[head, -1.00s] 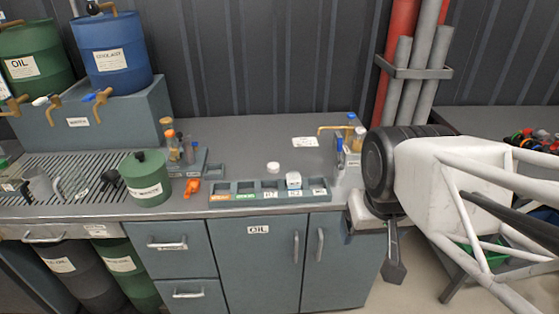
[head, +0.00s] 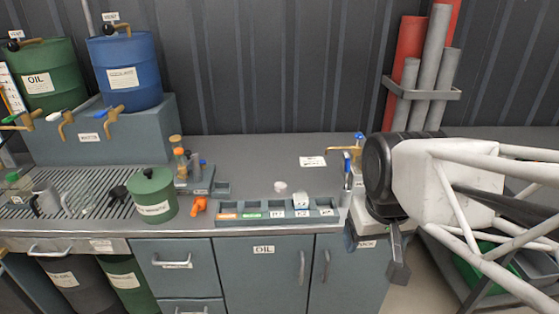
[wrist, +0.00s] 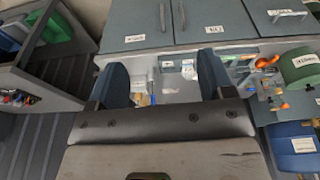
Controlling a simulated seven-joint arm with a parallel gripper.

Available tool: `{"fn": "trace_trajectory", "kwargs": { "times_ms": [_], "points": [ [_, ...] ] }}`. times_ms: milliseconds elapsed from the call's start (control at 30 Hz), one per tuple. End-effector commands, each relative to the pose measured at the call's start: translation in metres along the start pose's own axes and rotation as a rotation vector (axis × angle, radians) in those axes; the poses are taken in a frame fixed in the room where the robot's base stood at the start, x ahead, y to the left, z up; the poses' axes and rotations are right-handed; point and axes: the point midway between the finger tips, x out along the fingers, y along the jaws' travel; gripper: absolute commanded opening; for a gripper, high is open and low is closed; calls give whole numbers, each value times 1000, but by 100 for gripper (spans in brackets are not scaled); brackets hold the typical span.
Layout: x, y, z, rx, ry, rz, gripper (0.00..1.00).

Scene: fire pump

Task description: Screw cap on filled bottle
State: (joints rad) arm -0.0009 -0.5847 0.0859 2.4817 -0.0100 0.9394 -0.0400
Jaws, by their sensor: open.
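A small white round piece (head: 280,187), possibly a cap, lies on the grey counter in the head view. A white piece (head: 300,201) sits in a compartment of the labelled tray (head: 235,217) just in front of it. Orange-topped bottles (head: 180,156) stand in a small rack at the counter's middle left. A slim blue-topped item (head: 347,172) stands at the right end, partly hidden by my arm. I cannot tell which bottle is filled. My gripper is at the counter's right end; in the wrist view its fingers (wrist: 160,72) are wide apart with nothing between them.
A green drum-shaped pot (head: 152,196) and an orange piece (head: 198,205) stand left of the tray. A brass tap (head: 343,150) is at the right end. A blue barrel (head: 125,73) and a green barrel (head: 42,80) sit behind left. The counter's back middle is mostly clear.

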Motion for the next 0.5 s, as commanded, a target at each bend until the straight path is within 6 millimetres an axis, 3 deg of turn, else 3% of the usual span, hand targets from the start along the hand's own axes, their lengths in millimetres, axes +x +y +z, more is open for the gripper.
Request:
{"fn": "trace_trajectory", "kwargs": {
  "times_ms": [500],
  "points": [
    [16,-12,-127,-268,-53,-18,75]
  ]
}}
